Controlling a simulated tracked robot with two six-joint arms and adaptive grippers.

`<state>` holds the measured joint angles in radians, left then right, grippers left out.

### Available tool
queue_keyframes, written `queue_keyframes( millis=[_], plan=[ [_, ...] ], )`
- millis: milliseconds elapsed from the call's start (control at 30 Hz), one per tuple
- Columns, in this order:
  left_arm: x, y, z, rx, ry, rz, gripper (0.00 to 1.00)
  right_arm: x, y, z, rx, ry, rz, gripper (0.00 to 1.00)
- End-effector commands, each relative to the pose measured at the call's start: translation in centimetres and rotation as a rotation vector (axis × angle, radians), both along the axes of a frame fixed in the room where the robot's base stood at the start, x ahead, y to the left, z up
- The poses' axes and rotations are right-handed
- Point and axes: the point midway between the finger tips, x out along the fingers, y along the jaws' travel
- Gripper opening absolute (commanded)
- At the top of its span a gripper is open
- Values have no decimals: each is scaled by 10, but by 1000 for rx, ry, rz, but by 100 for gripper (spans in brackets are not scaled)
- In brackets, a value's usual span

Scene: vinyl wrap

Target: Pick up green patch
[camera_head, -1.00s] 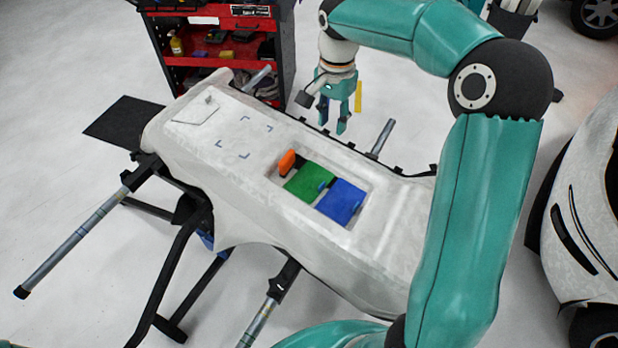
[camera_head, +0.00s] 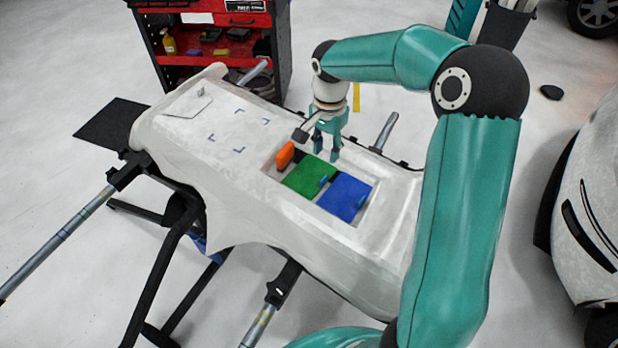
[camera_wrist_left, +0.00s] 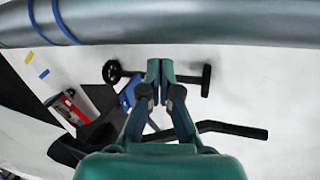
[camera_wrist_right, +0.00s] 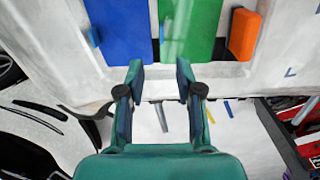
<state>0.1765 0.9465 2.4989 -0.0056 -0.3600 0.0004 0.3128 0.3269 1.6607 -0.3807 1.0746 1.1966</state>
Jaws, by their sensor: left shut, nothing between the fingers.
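The green patch (camera_head: 310,176) lies flat in a recessed tray on the white covered panel, between an orange block (camera_head: 285,154) and a blue patch (camera_head: 345,197). A small blue tab sits at its right edge. In the right wrist view the green patch (camera_wrist_right: 187,30) is ahead of the fingertips. My right gripper (camera_head: 326,158) is open and empty, above the panel's far edge near the recess, apart from the patch. It also shows open in the right wrist view (camera_wrist_right: 157,72). My left gripper (camera_wrist_left: 160,68) is shut and empty, below a grey bar.
The white panel (camera_head: 235,185) rests on a black stand with grey padded bars (camera_head: 60,240) sticking out. Corner marks (camera_head: 240,130) and a pale sheet (camera_head: 187,103) lie at its left end. A red tool cart (camera_head: 220,45) stands behind. A white car is at right.

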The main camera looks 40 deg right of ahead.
Motion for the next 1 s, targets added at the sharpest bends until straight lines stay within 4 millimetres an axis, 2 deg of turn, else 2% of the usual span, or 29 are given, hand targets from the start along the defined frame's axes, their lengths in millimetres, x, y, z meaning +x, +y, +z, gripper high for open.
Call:
queue_keyframes(
  millis=[100,200,467,800,1000],
  plan=[
    [0,0,1,0,0,0,0,-1,0,-25,2,5,-1,35],
    [0,0,1,0,0,0,0,-1,0,-40,0,3,0,35],
    [0,0,3,0,0,0,0,0,0,-55,1,1,-1,35],
    [0,0,12,0,0,0,0,2,1,-98,1,2,-1,35],
    [0,0,11,0,0,0,0,2,1,-103,0,-1,-1,35]
  ],
)
